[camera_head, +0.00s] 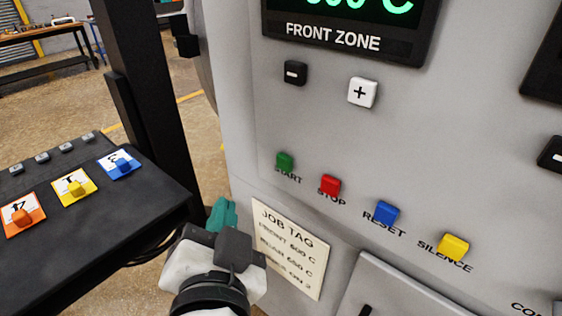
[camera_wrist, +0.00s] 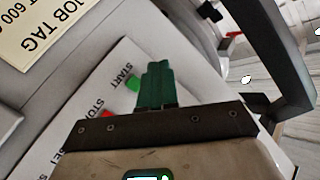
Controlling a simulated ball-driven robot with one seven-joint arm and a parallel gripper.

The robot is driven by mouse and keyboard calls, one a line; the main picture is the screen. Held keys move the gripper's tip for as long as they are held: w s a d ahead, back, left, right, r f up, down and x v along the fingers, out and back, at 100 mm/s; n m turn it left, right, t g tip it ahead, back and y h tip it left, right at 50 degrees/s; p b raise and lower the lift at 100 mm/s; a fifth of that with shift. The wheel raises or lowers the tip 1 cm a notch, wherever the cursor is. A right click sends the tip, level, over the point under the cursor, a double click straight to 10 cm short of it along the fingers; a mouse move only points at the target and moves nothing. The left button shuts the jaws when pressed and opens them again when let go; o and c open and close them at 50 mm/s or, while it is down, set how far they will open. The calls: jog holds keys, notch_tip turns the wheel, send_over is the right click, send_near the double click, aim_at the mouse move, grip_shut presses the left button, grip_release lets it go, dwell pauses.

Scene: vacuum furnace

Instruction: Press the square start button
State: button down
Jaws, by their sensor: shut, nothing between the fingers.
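The square green start button (camera_head: 285,162) sits on the grey furnace panel above its START label, leftmost in a row of coloured buttons. In the wrist view the green button (camera_wrist: 133,83) shows just left of my fingers, partly hidden behind them. My gripper (camera_head: 222,212) is shut and empty, with green fingertips pointing up, below and left of the start button. In the wrist view my gripper's closed fingers (camera_wrist: 156,82) look apart from the button, but the exact gap cannot be told.
A red STOP button (camera_head: 330,186), blue RESET button (camera_head: 386,213) and yellow SILENCE button (camera_head: 453,247) continue the row. A job tag (camera_head: 290,247) is below. A black console (camera_head: 90,220) with coloured knobs and a dark post (camera_head: 145,90) stand left. Open floor shows between.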

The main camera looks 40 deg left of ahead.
jog(key=w+p, duration=0.1)
jog(key=w, duration=0.7)
jog(key=shift+w+d+p, duration=0.3)
jog(key=shift+w+d, duration=0.05)
jog(key=shift+d, duration=0.05)
jog(key=shift+w, duration=0.2)
dwell(1.7)
jog(key=shift+w, duration=0.2)
jog(key=shift+w+d, duration=0.1)
jog(key=shift+w, duration=0.4)
dwell(0.7)
jog(key=shift+s, duration=0.9)
jog(key=s, duration=0.5)
jog(key=shift+a, duration=0.3)
